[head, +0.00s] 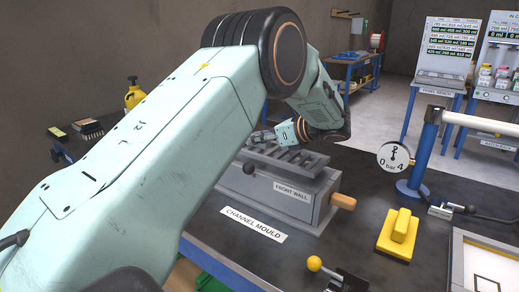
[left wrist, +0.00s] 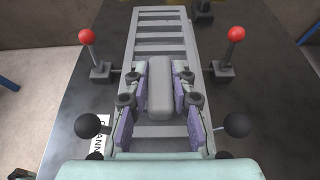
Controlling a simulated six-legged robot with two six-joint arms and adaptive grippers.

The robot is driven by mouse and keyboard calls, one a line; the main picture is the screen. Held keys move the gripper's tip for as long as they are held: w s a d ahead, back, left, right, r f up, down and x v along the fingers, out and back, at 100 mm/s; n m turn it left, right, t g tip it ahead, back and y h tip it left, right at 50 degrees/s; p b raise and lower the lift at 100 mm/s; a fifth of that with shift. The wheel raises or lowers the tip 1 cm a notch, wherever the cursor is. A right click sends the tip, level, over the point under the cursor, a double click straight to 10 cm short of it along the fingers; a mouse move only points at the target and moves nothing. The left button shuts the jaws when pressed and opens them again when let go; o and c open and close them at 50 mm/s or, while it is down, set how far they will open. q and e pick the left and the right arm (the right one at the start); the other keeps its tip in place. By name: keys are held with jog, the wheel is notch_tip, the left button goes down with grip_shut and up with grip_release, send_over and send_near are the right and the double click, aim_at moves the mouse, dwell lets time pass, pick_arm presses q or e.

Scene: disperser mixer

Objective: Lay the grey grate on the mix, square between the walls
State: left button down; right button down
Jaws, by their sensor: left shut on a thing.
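The grey grate (left wrist: 160,15), a long frame with cross bars, lies level over the channel mould in the left wrist view. Its bars also show in the head view (head: 288,153) at the mould's top. My left gripper (left wrist: 158,98) is shut on the grey block-shaped handle (left wrist: 160,85) in the grate's middle. In the head view my left arm hides much of this hold. The grey channel mould (head: 262,191) bears a "FRONT WALL" label. The grate looks roughly parallel to the walls; I cannot tell whether it touches the mix, which is hidden. My right gripper is out of view.
Red-knobbed levers (left wrist: 236,33) and black knobs (left wrist: 237,124) flank the mould. A wooden handle (head: 343,201) sticks out at its right. A yellow block (head: 399,235), a pressure gauge (head: 393,157) and a yellow-knobbed lever (head: 314,264) stand on the dark bench (head: 345,235).

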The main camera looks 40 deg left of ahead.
pick_arm(q)
jog(key=shift+w+d+f, duration=0.1)
jog(key=shift+d+f, duration=0.05)
jog(key=shift+f, duration=0.45)
jog(key=shift+w+d+f, duration=0.1)
jog(key=shift+d+f, duration=0.05)
jog(key=shift+f, duration=0.45)
jog(key=shift+a, duration=0.1)
jog(key=shift+s+a, duration=0.1)
jog(key=c, duration=1.4)
grip_release()
jog(key=shift+s+f, duration=0.1)
jog(key=shift+c, duration=0.2)
jog(key=shift+o, duration=1.6)
